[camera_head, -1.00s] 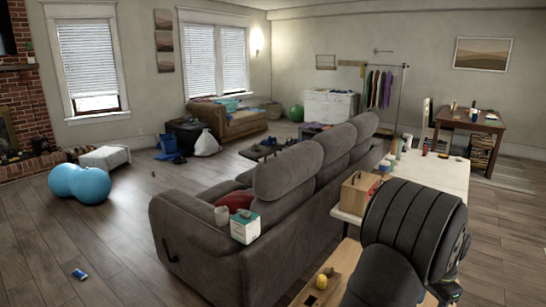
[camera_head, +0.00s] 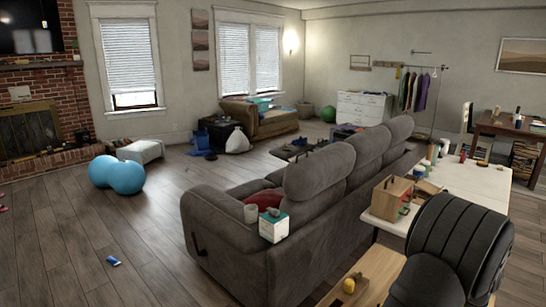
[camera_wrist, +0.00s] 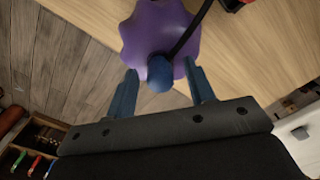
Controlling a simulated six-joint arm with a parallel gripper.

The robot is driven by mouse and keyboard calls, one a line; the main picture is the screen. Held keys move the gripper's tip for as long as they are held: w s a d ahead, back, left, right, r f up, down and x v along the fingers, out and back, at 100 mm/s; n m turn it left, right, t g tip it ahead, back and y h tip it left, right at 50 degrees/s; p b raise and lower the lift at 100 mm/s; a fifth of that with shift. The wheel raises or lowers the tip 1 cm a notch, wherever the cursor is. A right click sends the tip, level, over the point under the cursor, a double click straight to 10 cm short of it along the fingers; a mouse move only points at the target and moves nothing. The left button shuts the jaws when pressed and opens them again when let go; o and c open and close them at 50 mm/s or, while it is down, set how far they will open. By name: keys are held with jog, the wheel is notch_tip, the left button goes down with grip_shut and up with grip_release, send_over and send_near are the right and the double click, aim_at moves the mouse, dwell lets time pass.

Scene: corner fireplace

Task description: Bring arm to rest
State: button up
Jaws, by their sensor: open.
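My gripper (camera_wrist: 163,92) shows in the wrist view with its two blue-grey fingers spread apart. A purple lobed object (camera_wrist: 158,32) with a blue round knob (camera_wrist: 160,73) lies beyond the fingers, and the knob appears between the fingertips in the picture. A gap shows on each side of the knob, so the fingers do not appear to grip it. A dark cord or strap crosses the purple object. In the head view my dark arm covers the lower right corner, and my gripper is hidden there.
A white table (camera_head: 470,186) holds a wooden box (camera_head: 391,199) and small items. A low wooden surface (camera_head: 372,268) carries a yellow object (camera_head: 349,285). A grey sofa (camera_head: 238,233) stands to the left. Open floor (camera_head: 150,235) lies left of it, with a blue can (camera_head: 113,261).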

notch_tip(320, 180, up, 16)
notch_tip(320, 180, down, 17)
jog(key=shift+r, duration=2.55)
jog(key=shift+o, duration=0.2)
jog(key=o, duration=1.1)
jog(key=w+a+r+n, duration=0.2)
jog(key=a+r+n, duration=0.2)
jog(key=a+r, duration=0.6)
jog(key=w+a+r+n, duration=0.1)
jog(key=a+r+n, duration=0.35)
jog(key=a, duration=0.85)
jog(key=shift+m, duration=0.55)
jog(key=f, duration=0.8)
jog(key=shift+w+a+f, duration=0.15)
jog(key=shift+w+a, duration=0.05)
